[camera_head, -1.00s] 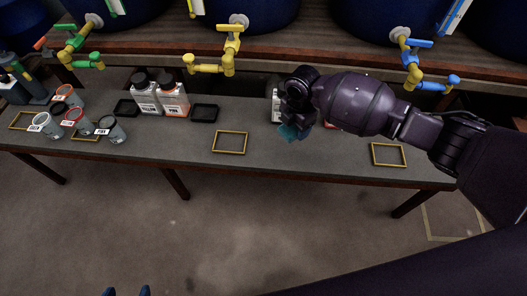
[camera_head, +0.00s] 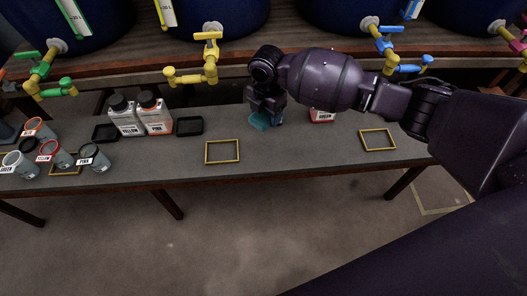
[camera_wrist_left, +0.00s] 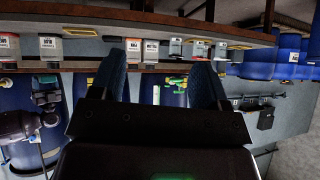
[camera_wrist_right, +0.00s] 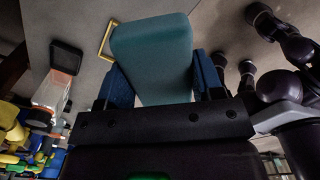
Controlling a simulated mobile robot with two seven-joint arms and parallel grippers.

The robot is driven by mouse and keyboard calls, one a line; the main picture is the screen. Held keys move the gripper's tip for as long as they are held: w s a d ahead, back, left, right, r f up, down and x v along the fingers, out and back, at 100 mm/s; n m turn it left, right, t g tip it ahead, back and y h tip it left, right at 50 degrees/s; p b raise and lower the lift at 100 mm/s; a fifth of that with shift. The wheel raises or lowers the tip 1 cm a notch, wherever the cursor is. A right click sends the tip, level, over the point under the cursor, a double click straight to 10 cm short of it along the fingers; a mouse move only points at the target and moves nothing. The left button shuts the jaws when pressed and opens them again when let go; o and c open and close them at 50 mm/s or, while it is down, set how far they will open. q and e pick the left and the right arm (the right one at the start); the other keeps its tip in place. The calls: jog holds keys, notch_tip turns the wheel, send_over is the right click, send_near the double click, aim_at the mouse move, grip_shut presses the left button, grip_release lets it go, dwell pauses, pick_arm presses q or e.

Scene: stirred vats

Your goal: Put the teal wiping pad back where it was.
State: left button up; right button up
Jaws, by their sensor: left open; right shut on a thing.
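The teal wiping pad (camera_head: 258,121) is held in my right gripper (camera_head: 264,112), over the back half of the bench in the head view. In the right wrist view the pad (camera_wrist_right: 152,55) fills the space between the two fingers of the gripper (camera_wrist_right: 163,82), which is shut on it. I cannot tell whether the pad touches the bench top. My left gripper (camera_wrist_left: 158,75) is open and empty in the left wrist view, away from the pad. It is not in the head view.
On the bench (camera_head: 300,155), yellow frames lie flat at the middle (camera_head: 222,151) and right (camera_head: 378,139). A black tray (camera_head: 189,126) and bottles (camera_head: 140,115) stand left of the pad, with several labelled cups farther left. A red-labelled bottle (camera_head: 322,115) stands right. Taps (camera_head: 205,62) overhang the back.

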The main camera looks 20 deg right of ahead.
jog(key=b, duration=0.3)
send_over(266, 155)
notch_tip(266, 155, down, 12)
jog(key=shift+f+b, duration=0.3)
jog(key=shift+f, duration=0.2)
notch_tip(266, 155, down, 6)
jog(key=shift+r+b, duration=0.15)
jog(key=shift+b, duration=0.9)
jog(key=shift+r, duration=0.2)
jog(key=shift+f, duration=0.2)
pick_arm(q)
jog(key=shift+w+d+f+m+t+h, duration=0.2)
jog(key=shift+w+d+m, duration=0.2)
jog(key=shift+w, duration=0.2)
jog(key=shift+w+d+f+m+t+h, duration=0.1)
jog(key=shift+w+d+m+t, duration=0.15)
jog(key=shift+w+m, duration=0.3)
pick_arm(e)
jog(key=o, duration=0.9)
